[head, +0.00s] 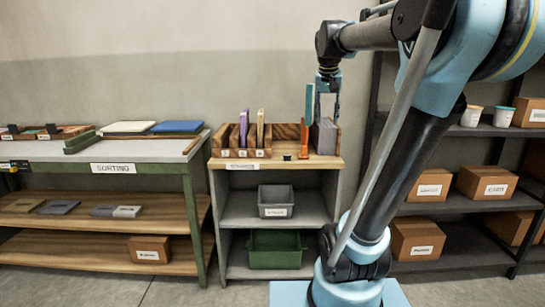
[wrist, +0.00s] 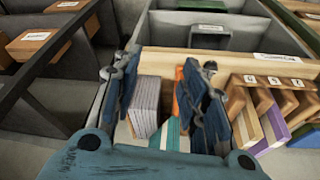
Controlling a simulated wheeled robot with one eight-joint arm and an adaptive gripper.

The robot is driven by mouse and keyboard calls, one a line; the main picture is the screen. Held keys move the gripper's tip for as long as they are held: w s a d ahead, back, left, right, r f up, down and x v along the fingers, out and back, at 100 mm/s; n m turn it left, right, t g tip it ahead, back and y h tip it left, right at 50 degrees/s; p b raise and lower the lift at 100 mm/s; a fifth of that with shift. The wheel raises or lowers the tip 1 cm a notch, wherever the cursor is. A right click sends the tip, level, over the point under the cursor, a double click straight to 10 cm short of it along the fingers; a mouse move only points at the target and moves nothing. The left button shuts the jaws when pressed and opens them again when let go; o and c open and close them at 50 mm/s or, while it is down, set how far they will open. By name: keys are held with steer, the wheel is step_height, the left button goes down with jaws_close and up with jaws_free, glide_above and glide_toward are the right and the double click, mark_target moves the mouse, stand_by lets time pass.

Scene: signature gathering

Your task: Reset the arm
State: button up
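My gripper (head: 327,112) points down above the right end of the wooden rack on the middle shelf unit. In the wrist view its two blue fingers (wrist: 160,102) stand apart, with a visible gap between them. A thin teal upright piece (head: 309,103) is just left of the fingers in the head view, above an orange piece (head: 304,138). A teal and white striped edge (wrist: 172,135) lies near the palm; contact with the fingers cannot be told.
The rack (head: 289,131) holds a purple folder (head: 243,128) and a cream one (head: 260,127) to the left. A sorting table (head: 165,148) stands left. Right, dark shelving (head: 455,205) carries several boxes. A grey bin (head: 276,199) and a green bin (head: 274,250) sit below.

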steer(key=s+f+n, duration=0.1)
steer(key=s+f, duration=1.1)
steer(key=f, duration=0.2)
steer(key=s+f+n+g+y, duration=0.1)
steer(key=s+f, duration=1.1)
steer(key=f, duration=0.3)
steer(key=shift+a+n, duration=0.2)
steer(key=shift+n, duration=0.2)
steer(key=shift+s+f, duration=0.1)
steer(key=shift+w+f, duration=0.2)
steer(key=shift+w, duration=0.25)
